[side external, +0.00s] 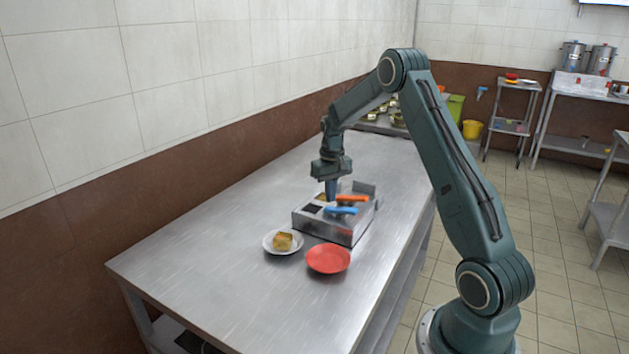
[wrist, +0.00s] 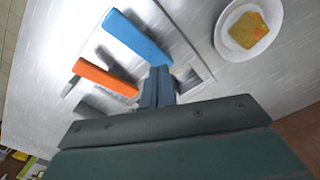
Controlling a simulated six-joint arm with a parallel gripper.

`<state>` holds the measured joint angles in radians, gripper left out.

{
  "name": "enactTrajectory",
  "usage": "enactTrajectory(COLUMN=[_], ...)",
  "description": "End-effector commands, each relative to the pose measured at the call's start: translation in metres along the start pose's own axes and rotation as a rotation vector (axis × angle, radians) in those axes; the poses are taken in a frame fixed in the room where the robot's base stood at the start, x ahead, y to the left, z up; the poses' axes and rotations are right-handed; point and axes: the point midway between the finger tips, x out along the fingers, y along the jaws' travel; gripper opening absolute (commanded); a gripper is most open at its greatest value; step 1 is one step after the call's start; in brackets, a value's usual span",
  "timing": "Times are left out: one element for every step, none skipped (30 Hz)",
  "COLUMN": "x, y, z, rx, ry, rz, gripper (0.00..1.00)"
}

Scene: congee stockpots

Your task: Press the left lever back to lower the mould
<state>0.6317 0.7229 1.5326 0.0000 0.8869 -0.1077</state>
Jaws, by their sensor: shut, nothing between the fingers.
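A low metal machine (side external: 325,228) stands on the steel table with an orange lever (side external: 352,198) and a blue lever (side external: 341,210) on top. Both levers also show in the wrist view, blue (wrist: 138,37) farther up and orange (wrist: 105,77) below it. My gripper (side external: 331,196) points down over the machine, beside the levers' ends; its shut fingers (wrist: 160,72) hold nothing. In the wrist view the fingertips appear close to the blue lever's end. I cannot tell whether they touch a lever. The mould cannot be made out clearly; the gripper partly hides the machine's top.
A white plate (side external: 271,247) with a piece of toast (side external: 283,242) and a red plate (side external: 328,259) lie in front of the machine. The near left of the steel table (side external: 210,280) is clear.

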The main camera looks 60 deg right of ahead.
Motion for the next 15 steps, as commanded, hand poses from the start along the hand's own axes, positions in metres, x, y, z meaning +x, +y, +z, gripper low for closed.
enactTrajectory(x=[-0.003, -0.005, -0.008, -0.009, -0.011, -0.013, -0.015, -0.017, -0.019, -0.02, -0.022, -0.024, -0.026, -0.028, -0.03], y=[0.0, 0.0, 0.0, 0.0, 0.0, 0.0, 0.0, 0.0, 0.0, 0.0, 0.0, 0.0, 0.0, 0.0, 0.0], z=[0.0, 0.0, 0.0, 0.0, -0.001, -0.001, -0.001, -0.001, -0.001, -0.001, -0.001, -0.001, -0.001, -0.001, 0.0], rx=[0.0, 0.0, 0.0, 0.0, 0.0, 0.0, 0.0, 0.0, 0.0, 0.0, 0.0, 0.0, 0.0, 0.0, 0.0], ry=[0.001, 0.002, 0.002, 0.003, 0.003, 0.003, 0.002, 0.002, 0.002, 0.002, 0.003, 0.003, 0.003, 0.002, 0.002], rz=[0.0, 0.0, 0.0, 0.0, 0.0, 0.0, 0.0, 0.0, 0.0, 0.0, 0.0, 0.0, 0.0, 0.0, 0.0], gripper=[0.0, 0.0, 0.0, 0.0, 0.0, 0.0, 0.0, 0.0, 0.0, 0.0, 0.0, 0.0, 0.0, 0.0, 0.0])
